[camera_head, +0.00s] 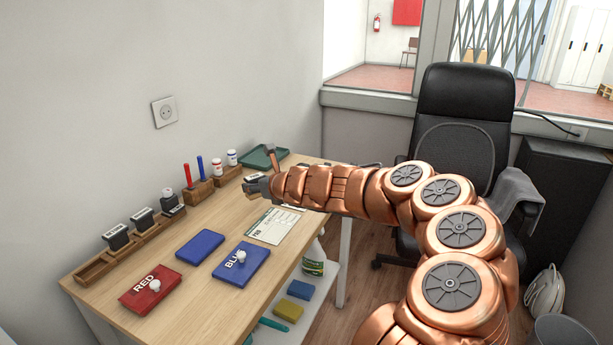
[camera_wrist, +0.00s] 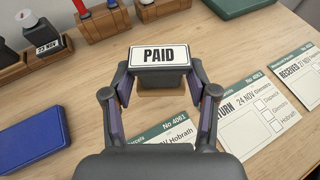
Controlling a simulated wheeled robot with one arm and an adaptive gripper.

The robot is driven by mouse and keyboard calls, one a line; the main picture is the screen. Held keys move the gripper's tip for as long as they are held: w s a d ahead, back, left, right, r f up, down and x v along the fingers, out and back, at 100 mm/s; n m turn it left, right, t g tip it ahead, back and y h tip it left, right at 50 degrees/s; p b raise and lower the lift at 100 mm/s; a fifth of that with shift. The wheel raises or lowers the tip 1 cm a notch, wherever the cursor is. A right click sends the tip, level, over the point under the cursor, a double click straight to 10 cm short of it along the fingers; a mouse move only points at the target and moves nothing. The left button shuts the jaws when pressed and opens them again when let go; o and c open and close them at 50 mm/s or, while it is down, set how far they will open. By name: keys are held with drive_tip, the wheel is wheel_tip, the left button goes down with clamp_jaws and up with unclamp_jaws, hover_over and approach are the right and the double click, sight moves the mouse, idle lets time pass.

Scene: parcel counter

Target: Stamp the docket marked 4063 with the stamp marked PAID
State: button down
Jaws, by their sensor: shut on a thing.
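My gripper (camera_wrist: 158,92) is shut on the PAID stamp (camera_wrist: 157,56), whose white label faces the wrist camera. In the head view my gripper (camera_head: 258,186) is over the counter, near its back. A docket (camera_wrist: 150,160) with a green band lies below the gripper, largely hidden; its number looks like 4061. To its right lie a docket marked RETURN (camera_wrist: 243,112) and one marked RECEIVED (camera_wrist: 293,76), whose number looks like 4063 but is small. In the head view one docket (camera_head: 275,225) shows clearly on the wooden counter; the arm hides others.
A wooden rack (camera_head: 97,265) holds several stamps. A red pad marked RED (camera_head: 140,294), a blue one marked BLUE (camera_head: 232,272) and a plain blue pad (camera_head: 200,244) lie at the front left. Markers (camera_head: 200,168) and a green tray (camera_head: 264,158) stand along the back.

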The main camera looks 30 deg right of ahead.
drive_tip(key=shift+n+y, duration=0.6)
drive_tip(key=shift+y, duration=0.1)
drive_tip(key=shift+s+d+f+b, duration=0.15)
drive_tip(key=shift+d+b, duration=0.6)
drive_tip(key=shift+d, duration=0.45)
drive_tip(key=shift+s+d+f+b, duration=0.1)
drive_tip(key=shift+d+b, duration=0.65)
drive_tip(key=shift+d, duration=0.4)
drive_tip(key=s+d+r+n+g+y+b, duration=0.1)
drive_tip(key=s+d+b, duration=0.1)
drive_tip(key=d+b, duration=0.15)
drive_tip(key=s+d+r+n+y+b, duration=0.1)
drive_tip(key=s+d+y+b, duration=0.1)
drive_tip(key=d, duration=0.3)
drive_tip(key=shift+a+f+b, duration=0.15)
drive_tip(key=shift+f+b, duration=0.35)
drive_tip(key=shift+f, duration=1.75)
drive_tip(key=shift+f+b, duration=0.4)
drive_tip(key=shift+b, duration=0.3)
drive_tip(key=shift+r+b, duration=0.1)
drive_tip(key=shift+b, duration=0.4)
drive_tip(key=shift+f+b, duration=0.5)
